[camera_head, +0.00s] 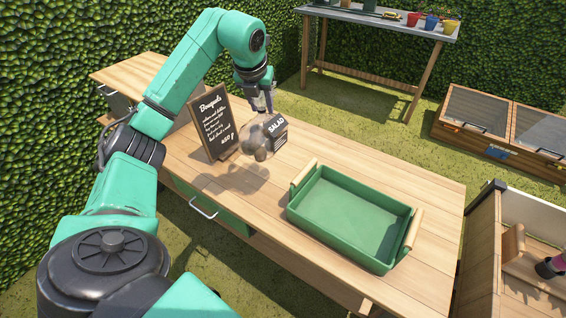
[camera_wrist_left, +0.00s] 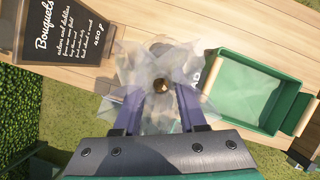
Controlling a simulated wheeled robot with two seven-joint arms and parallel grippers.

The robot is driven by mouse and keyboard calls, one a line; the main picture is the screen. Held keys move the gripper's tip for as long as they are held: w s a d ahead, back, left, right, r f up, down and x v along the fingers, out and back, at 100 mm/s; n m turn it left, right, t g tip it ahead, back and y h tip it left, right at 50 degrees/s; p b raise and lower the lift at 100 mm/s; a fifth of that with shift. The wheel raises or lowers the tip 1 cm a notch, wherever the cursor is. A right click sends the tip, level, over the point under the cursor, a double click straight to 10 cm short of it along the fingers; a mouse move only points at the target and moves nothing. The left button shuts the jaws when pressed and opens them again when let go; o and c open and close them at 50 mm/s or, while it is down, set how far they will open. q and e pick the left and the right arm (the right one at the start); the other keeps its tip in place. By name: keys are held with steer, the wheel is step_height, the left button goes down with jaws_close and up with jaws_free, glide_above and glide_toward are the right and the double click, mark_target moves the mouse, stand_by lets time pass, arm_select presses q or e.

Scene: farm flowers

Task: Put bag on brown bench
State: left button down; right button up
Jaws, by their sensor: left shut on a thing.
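The bag (camera_head: 257,142) is clear and crinkled, with small brownish round shapes inside; a dark label reading SALAD (camera_head: 278,128) shows at its right side. My left gripper (camera_head: 262,106) is shut on the bag's top from above. In the left wrist view the crumpled clear bag (camera_wrist_left: 150,58) spreads around the fingers (camera_wrist_left: 160,103). The bag is over the brown wooden bench (camera_head: 325,147), and a shadow lies on the top just below it. I cannot tell for sure whether its bottom touches the wood. My right gripper is not in view.
A black Bouquets sign (camera_head: 214,125) stands just left of the bag. A green tray (camera_head: 350,212) with wooden handles sits to its right. Bare bench top lies behind and right of the tray. A grey table (camera_head: 385,22) with pots stands at the back.

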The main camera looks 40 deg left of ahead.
mark_target(257, 132)
arm_select(q)
step_height(257, 132, down, 17)
steer(key=c, duration=0.9)
jaws_free()
steer(key=shift+s+f, duration=0.1)
steer(key=shift+f, duration=0.15)
steer(key=o, duration=0.4)
steer(key=shift+o, duration=0.2)
steer(key=shift+r, duration=0.1)
steer(key=v, duration=1.2)
steer(key=shift+s+b, duration=0.1)
steer(key=shift+b, duration=0.25)
